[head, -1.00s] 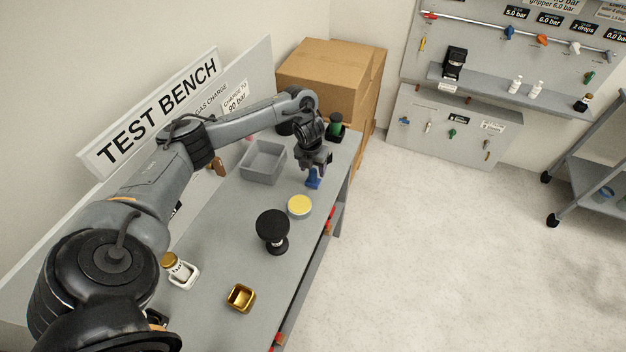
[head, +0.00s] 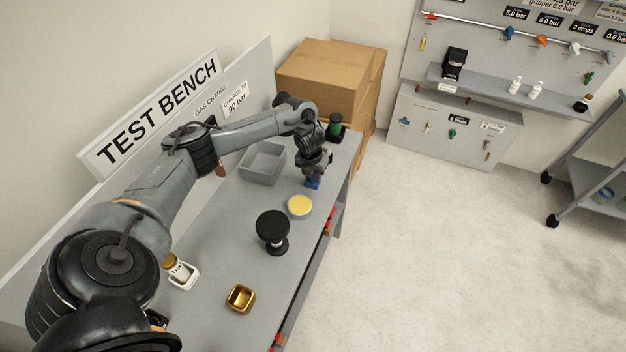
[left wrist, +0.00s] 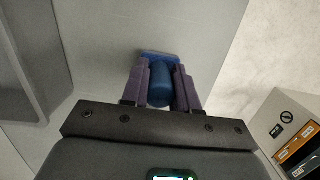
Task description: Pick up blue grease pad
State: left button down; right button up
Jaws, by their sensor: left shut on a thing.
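The blue grease pad (head: 313,183) is at the far end of the grey bench, near its right edge. In the left wrist view the pad shows a rounded blue handle (left wrist: 161,86) and a flat blue base beyond it. My left gripper (head: 314,174) reaches down over the pad. In the left wrist view its two fingers (left wrist: 161,90) are shut on the handle, one on each side. I cannot tell whether the base touches the bench top. My right gripper is not in view.
A grey open bin (head: 246,172) stands left of the pad. A yellow-topped round tin (head: 299,207) and a black round-topped stand (head: 273,226) are nearer. A green-and-black item (head: 335,129) stands behind, and a gold square cup (head: 240,298) in front.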

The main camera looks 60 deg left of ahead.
pick_arm(q)
jog(key=shift+r, duration=0.1)
jog(key=shift+r, duration=0.35)
jog(key=r, duration=0.2)
jog(key=d+r, duration=0.1)
jog(key=r, duration=0.1)
jog(key=shift+w, duration=0.35)
jog(key=w+d+r+p, duration=0.5)
jog(key=d+r, duration=0.1)
jog(key=d, duration=0.3)
jog(key=shift+d, duration=0.15)
